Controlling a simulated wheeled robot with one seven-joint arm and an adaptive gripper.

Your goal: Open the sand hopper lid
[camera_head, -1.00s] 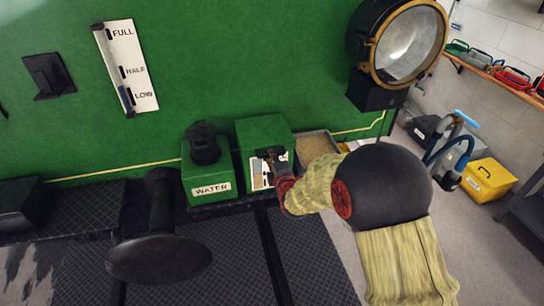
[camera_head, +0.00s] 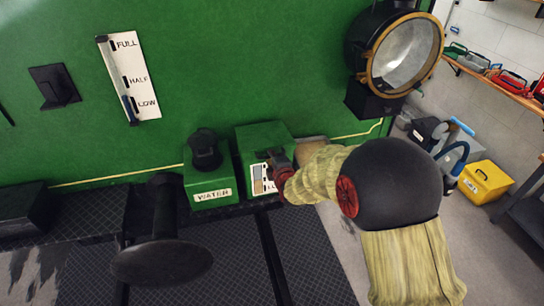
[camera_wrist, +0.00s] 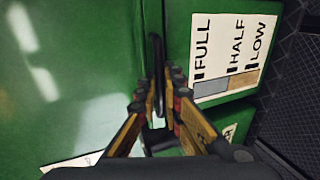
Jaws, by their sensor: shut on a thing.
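The green box with a white FULL/HALF/LOW gauge plate, which I take for the sand hopper (camera_head: 262,137), stands against the green wall. Its top looks closed in the head view. My gripper (camera_head: 278,162) is at its front upper edge, beside the gauge plate (camera_head: 258,180). In the wrist view my gripper (camera_wrist: 162,105) is shut on a thin dark bar (camera_wrist: 157,52), which looks like a handle by the green face. The gauge plate (camera_wrist: 232,52) is to its right. The exact contact between the fingers is partly hidden.
A green WATER box (camera_head: 208,186) with a black cap stands just left. A sand-coloured open tray (camera_head: 312,150) sits right behind my arm. A black pedestal (camera_head: 160,255) stands in the left foreground. A large lamp (camera_head: 402,55) is at upper right.

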